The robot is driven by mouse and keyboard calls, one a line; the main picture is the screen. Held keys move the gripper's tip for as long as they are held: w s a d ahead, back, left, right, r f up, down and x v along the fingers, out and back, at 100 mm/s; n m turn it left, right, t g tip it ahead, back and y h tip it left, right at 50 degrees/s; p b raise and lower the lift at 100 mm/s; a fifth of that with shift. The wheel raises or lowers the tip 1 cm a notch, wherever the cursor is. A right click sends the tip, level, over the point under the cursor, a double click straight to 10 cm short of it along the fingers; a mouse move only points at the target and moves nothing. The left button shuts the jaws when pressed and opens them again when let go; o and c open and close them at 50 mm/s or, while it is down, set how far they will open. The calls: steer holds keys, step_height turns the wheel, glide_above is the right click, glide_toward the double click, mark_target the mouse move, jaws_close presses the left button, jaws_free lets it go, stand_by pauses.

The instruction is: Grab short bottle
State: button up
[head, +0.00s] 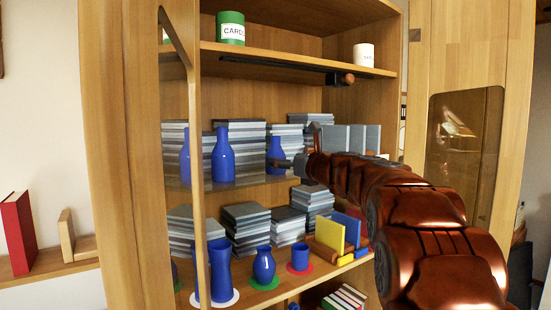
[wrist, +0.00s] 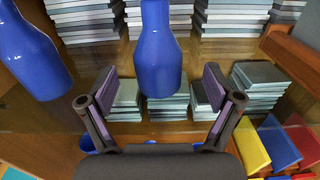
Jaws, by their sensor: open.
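Blue bottles stand upright on the middle shelf. One blue bottle (head: 276,152) is at the right and looks smaller than the blue bottle (head: 222,158) to its left; another is partly hidden behind the door frame. My gripper (head: 299,150) is beside the right bottle, at about its height. In the wrist view my gripper (wrist: 159,78) is open and empty, with its fingers spread to either side of a blue bottle (wrist: 158,50) straight ahead. A second blue bottle (wrist: 28,50) stands to the left, outside the fingers. I cannot tell whether any finger touches glass.
Stacks of grey books (head: 238,138) stand behind the bottles. The upper shelf (head: 290,62) is above my gripper. A door frame (head: 196,130) is at the left.

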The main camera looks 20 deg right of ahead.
steer(key=shift+w+a+r+p, duration=0.1)
steer(key=shift+w+a+p, duration=0.15)
steer(key=shift+w, duration=0.55)
steer(key=shift+w+a+p, duration=0.15)
steer(key=shift+w+p, duration=0.15)
steer(key=shift+w, duration=0.45)
steer(key=shift+w+a+r+p, duration=0.1)
steer(key=shift+w+a+p, duration=0.15)
steer(key=shift+w, duration=0.55)
steer(key=shift+f, duration=0.1)
steer(key=c, duration=1.4)
